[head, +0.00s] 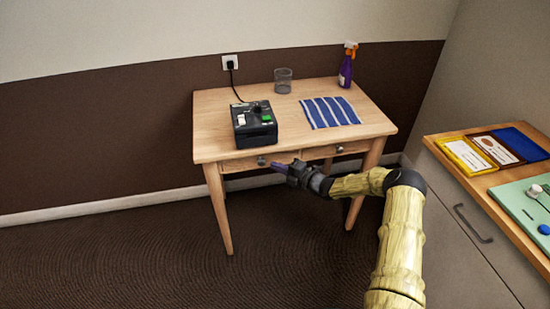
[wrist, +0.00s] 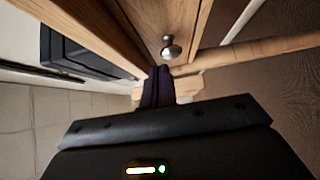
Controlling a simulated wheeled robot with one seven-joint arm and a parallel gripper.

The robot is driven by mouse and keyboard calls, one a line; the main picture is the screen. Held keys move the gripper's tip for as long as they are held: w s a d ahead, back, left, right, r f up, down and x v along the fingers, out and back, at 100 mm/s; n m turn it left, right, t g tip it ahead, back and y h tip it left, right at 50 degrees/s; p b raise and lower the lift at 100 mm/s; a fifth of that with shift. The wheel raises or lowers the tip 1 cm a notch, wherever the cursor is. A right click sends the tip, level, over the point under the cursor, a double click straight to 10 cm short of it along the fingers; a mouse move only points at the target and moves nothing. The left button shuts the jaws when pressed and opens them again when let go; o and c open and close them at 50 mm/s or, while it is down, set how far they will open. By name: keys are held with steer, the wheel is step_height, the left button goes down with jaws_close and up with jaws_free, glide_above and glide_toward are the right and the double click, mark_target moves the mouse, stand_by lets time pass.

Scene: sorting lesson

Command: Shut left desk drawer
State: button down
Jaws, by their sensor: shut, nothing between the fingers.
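The left desk drawer (head: 240,163) is in the front of a light wooden desk (head: 210,145), below the desktop. Its round metal knob (head: 261,160) shows in the head view, and a knob also shows close up in the wrist view (wrist: 170,48). The drawer looks nearly flush with the desk front; I cannot tell whether a small gap remains. My gripper (head: 275,166) is shut and empty, its dark purple fingers just right of the knob in the head view. In the wrist view the fingertips (wrist: 161,70) are close to the knob; contact is unclear.
A black device (head: 254,125), a glass (head: 283,80), a striped cloth (head: 330,112) and a purple spray bottle (head: 346,68) stand or lie on the desk. The right drawer's knob (head: 339,149) is near my arm. A cabinet with trays (head: 480,150) is at right. Floor at left is clear.

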steer(key=v, duration=0.8)
steer(key=shift+s+d, duration=0.2)
steer(key=shift+d, duration=0.2)
steer(key=shift+f, duration=0.1)
steer(key=s+a+r+n+g+h, duration=0.25)
steer(key=s+n+g, duration=0.35)
steer(key=n, duration=0.4)
steer(key=s+a+r+n+g+h, duration=0.1)
steer(key=s+a+n+g+h, duration=0.25)
steer(key=s+n, duration=0.55)
steer(key=s+d+r+n+t+h, duration=0.1)
steer(key=s+d+r+n+h, duration=0.3)
steer(key=s+r+n, duration=0.6)
steer(key=s+d+r+n+t+h, duration=0.1)
steer(key=s+d+r+n+h, duration=0.45)
steer(key=n, duration=0.85)
steer(key=w+d+p+v, duration=0.1)
steer(key=w+p+v, duration=0.1)
steer(key=p+v, duration=1.5)
steer(key=shift+w+a+r+y+p, duration=0.25)
steer(key=shift+a+r+y+p, duration=0.15)
steer(key=shift+p, duration=0.85)
steer(key=shift+f, duration=0.1)
